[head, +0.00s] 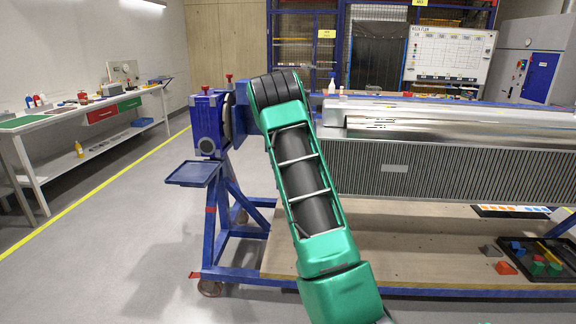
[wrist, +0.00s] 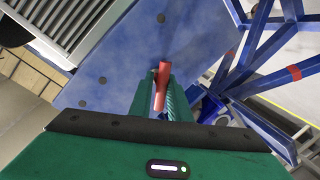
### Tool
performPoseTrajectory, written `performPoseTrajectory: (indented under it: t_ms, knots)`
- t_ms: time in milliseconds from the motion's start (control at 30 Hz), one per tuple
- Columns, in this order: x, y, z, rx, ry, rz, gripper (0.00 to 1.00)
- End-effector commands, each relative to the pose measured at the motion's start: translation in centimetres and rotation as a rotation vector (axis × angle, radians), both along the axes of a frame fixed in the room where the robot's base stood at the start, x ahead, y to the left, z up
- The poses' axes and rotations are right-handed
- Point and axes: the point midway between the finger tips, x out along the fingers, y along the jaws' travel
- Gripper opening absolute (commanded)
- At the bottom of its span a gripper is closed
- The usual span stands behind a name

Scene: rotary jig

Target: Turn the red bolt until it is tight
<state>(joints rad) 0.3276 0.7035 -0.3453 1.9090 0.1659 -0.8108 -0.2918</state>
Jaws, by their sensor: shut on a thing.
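The red bolt (wrist: 161,82) shows in the wrist view as a narrow red piece between the fingers of my gripper (wrist: 161,92). My gripper is shut on it, in front of a blue plate (wrist: 120,70) with several dark round holes. The fingers hide part of the bolt, so I cannot tell how deep it sits. In the head view my green arm covers the gripper and this bolt.
In the head view, a blue stand holds a blue block (head: 208,125) with small red-topped pieces (head: 229,77) and a small tray (head: 194,173). A long ribbed metal part (head: 430,170) lies to the right. Open floor (head: 130,240) is at the left.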

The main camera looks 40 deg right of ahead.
Motion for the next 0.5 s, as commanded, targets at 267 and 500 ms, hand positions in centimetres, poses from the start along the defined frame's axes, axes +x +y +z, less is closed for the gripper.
performPoseTrajectory:
  t_ms: [267,500]
  knots:
    - [-0.35,-0.23,-0.64,0.175,-0.190,-0.007,0.00]
    - [-0.25,-0.09,-0.80,0.325,-0.363,-0.006,0.00]
